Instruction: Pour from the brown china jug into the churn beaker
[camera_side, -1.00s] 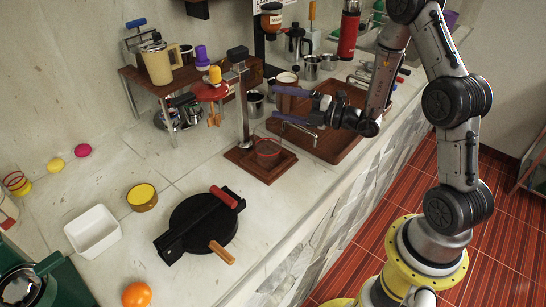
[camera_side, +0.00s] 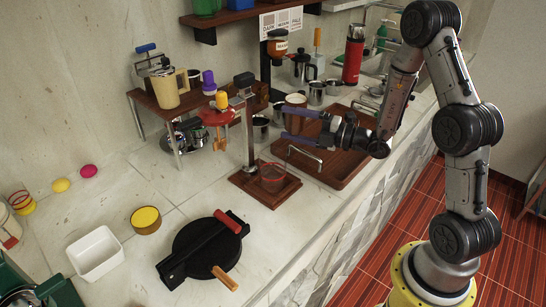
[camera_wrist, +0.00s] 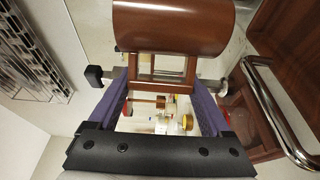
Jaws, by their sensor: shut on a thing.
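The brown china jug (camera_side: 294,122) is upright in the side view, at the back left of the wooden tray. I cannot tell whether it touches the tray. In the wrist view its round body (camera_wrist: 190,25) fills the top, with its square handle (camera_wrist: 160,86) below. My gripper (camera_side: 290,124) reaches in from the right, its purple fingers on either side of the jug and shut on its handle. The churn beaker (camera_side: 271,178), clear with a reddish rim, stands on the churn's wooden base (camera_side: 247,188), in front of the jug and apart from it. The jug's contents are hidden.
The wooden tray (camera_side: 345,160) with metal handles lies under my gripper. A red flask (camera_side: 352,60) and metal cups stand behind. A black waffle iron (camera_side: 200,250) lies in front.

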